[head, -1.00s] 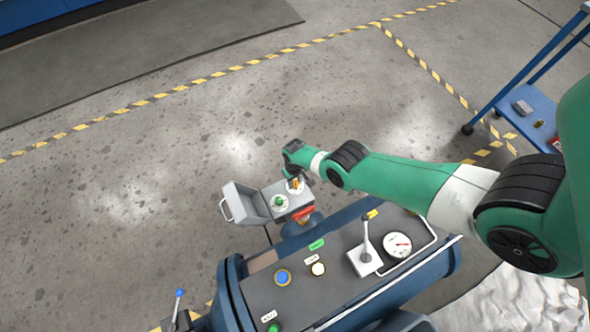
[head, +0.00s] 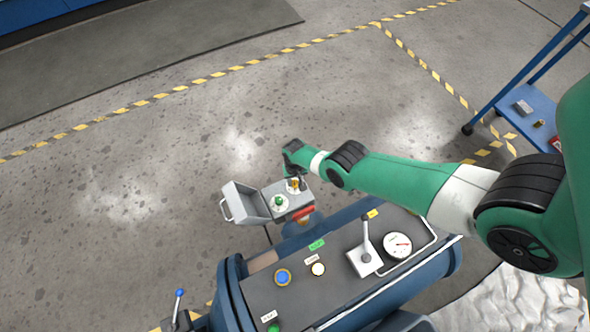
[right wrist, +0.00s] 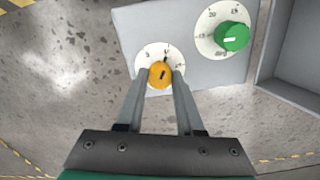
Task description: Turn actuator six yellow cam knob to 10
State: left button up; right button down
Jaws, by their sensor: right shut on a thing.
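The yellow cam knob (right wrist: 160,75) is orange-yellow with a dark pointer mark. It sits on a white dial on the grey actuator box (head: 291,203). In the right wrist view the pointer leans up and slightly right; the dial figures are too small to read surely. My right gripper (right wrist: 161,74) has a finger on each side of the knob and is shut on it. In the head view the right gripper (head: 296,184) partly hides the knob. The green knob (right wrist: 232,37) stands beside it on its own dial. My left gripper is not in view.
The box's open lid (head: 243,204) stands on its left. A panel (head: 290,290) in front carries a lever (head: 365,240), a gauge (head: 397,246) and buttons. A blue cart (head: 540,105) stands at right. The floor behind the box is clear.

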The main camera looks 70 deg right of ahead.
aim_at(295, 182)
jog(key=c, duration=0.5)
grip_release()
jog(key=shift+c, duration=0.2)
notch_tip(295, 182, up, 12)
jog(key=p, duration=1.1)
jog(key=shift+f+p, duration=0.2)
jog(key=shift+p, duration=0.1)
